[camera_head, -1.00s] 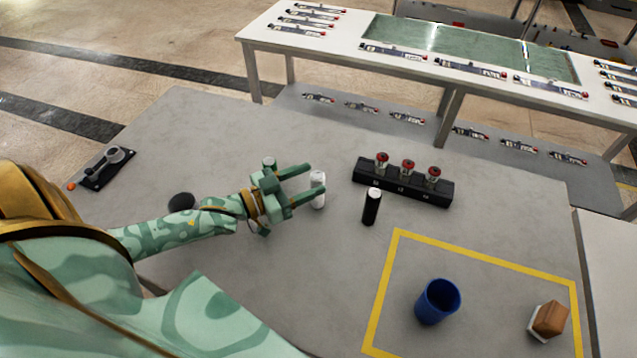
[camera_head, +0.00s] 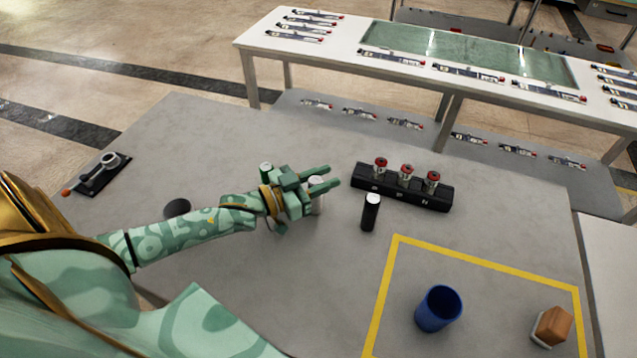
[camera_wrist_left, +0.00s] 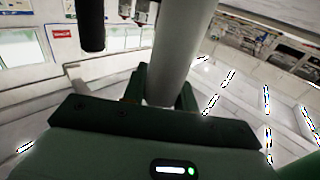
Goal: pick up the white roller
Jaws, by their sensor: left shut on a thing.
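The white roller (camera_head: 317,205) stands upright on the grey table, partly hidden by my left gripper (camera_head: 328,184). My left gripper reaches in from the left, with its fingers on either side of the roller, shut on it. In the left wrist view the roller (camera_wrist_left: 180,50) rises as a pale cylinder between the fingers of the gripper (camera_wrist_left: 160,88). My right gripper is not in view.
A black roller with a white top (camera_head: 371,212) stands close to the right. A black rack (camera_head: 402,192) with red-topped pieces is behind it. A blue cup (camera_head: 438,309) and a brown block (camera_head: 552,325) stand inside the yellow outline. A black-based device (camera_head: 98,175) lies far left.

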